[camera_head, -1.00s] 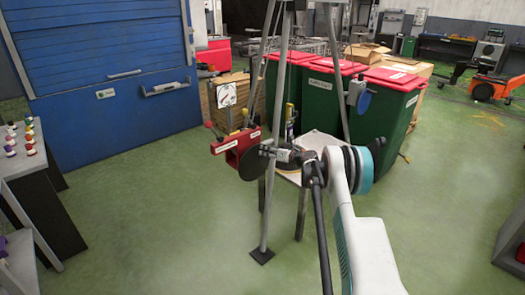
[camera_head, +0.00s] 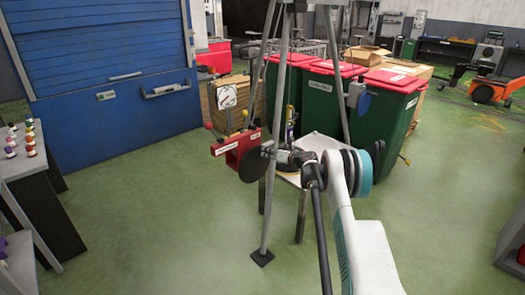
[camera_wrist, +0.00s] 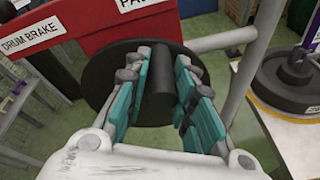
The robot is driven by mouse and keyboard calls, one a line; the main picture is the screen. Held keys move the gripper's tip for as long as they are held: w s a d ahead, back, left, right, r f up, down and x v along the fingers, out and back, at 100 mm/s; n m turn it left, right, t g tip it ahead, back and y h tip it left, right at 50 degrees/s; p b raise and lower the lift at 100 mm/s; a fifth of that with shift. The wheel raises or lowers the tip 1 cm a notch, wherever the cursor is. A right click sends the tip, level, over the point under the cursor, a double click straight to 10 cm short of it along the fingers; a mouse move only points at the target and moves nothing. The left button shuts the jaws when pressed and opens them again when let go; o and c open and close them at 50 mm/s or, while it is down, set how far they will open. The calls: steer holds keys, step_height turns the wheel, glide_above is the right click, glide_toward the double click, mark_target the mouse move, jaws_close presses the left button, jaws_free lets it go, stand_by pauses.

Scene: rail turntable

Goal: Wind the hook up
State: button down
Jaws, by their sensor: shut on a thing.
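A red winch box (camera_head: 236,147) with white labels is fixed to a leg of the grey tripod. A dark round crank disc (camera_head: 254,164) is on its near side; the disc also shows in the wrist view (camera_wrist: 101,88). My gripper (camera_wrist: 164,82) has its teal fingers closed around the dark cylindrical crank handle (camera_wrist: 158,90) that stands out from the disc. In the head view my gripper (camera_head: 284,156) is small and partly hidden by my wrist. One label in the wrist view reads "DRUM BRAKE". I cannot clearly make out the hook.
The grey tripod leg (camera_head: 270,190) stands close beside the gripper. A pale table (camera_head: 318,143) is behind my wrist, with a dark round turntable (camera_wrist: 290,78) on it.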

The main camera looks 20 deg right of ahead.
steer(key=shift+w+d+f+m+y, duration=0.2)
steer(key=shift+d+f+m, duration=0.2)
steer(key=shift+d+m, duration=0.25)
steer(key=shift+w+d+f+m+y, duration=0.2)
steer(key=shift+d+f+m, duration=0.2)
steer(key=shift+d+m, duration=0.25)
steer(key=shift+s+a, duration=0.1)
steer(key=c, duration=1.2)
jaws_free()
steer(key=shift+f, duration=0.1)
steer(key=f+v, duration=0.1)
steer(key=v, duration=0.6)
steer(key=shift+s+f, duration=0.15)
steer(key=shift+s, duration=0.4)
steer(key=shift+a, duration=0.1)
